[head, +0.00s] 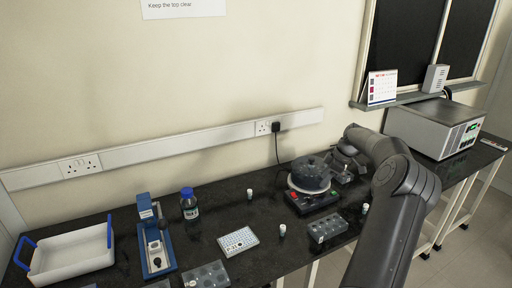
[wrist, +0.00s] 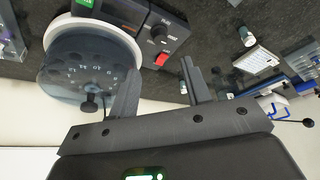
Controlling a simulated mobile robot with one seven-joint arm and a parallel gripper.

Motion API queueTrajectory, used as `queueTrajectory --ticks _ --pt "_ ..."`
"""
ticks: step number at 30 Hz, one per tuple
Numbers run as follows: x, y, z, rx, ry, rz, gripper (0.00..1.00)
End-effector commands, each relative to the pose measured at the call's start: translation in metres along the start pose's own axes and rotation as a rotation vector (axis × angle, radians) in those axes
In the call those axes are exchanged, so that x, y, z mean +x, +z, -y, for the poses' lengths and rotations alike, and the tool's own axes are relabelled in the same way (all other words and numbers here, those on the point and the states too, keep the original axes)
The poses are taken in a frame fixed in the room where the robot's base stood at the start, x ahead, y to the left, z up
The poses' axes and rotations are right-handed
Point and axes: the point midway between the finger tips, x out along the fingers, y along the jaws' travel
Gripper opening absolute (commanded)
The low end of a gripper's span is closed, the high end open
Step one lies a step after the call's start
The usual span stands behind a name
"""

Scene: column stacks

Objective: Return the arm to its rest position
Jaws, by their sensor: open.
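My arm reaches in from the lower right in the head view, and my gripper (head: 343,167) hangs over the bench just right of a small centrifuge (head: 311,176). In the wrist view, my gripper (wrist: 161,76) has its two dark fingers spread apart with nothing between them. The centrifuge, with a dark translucent lid (wrist: 82,68), lies beside the left finger in that view. I cannot tell whether the finger touches it.
The black bench (head: 262,203) holds a white tray (head: 70,252), a blue device (head: 155,243), a blue-capped bottle (head: 189,206), a white well plate (head: 238,241), a grey tube rack (head: 327,227) and several small vials. A large grey instrument (head: 433,130) stands at the right.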

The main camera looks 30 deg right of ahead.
Motion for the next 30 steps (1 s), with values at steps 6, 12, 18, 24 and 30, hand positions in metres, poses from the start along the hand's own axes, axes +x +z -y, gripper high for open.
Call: queueTrajectory --ticks 6,12,18,24,30 --pt "-0.002 -0.011 0.004 -0.003 -0.001 0.011 0.44" --pt "-0.013 -0.075 0.036 0.007 0.003 0.088 0.44" --pt "-0.028 -0.146 0.092 0.047 0.034 0.183 0.44" --pt "-0.045 -0.200 0.156 0.103 0.092 0.249 0.44" --pt "-0.064 -0.234 0.224 0.173 0.168 0.283 0.44"
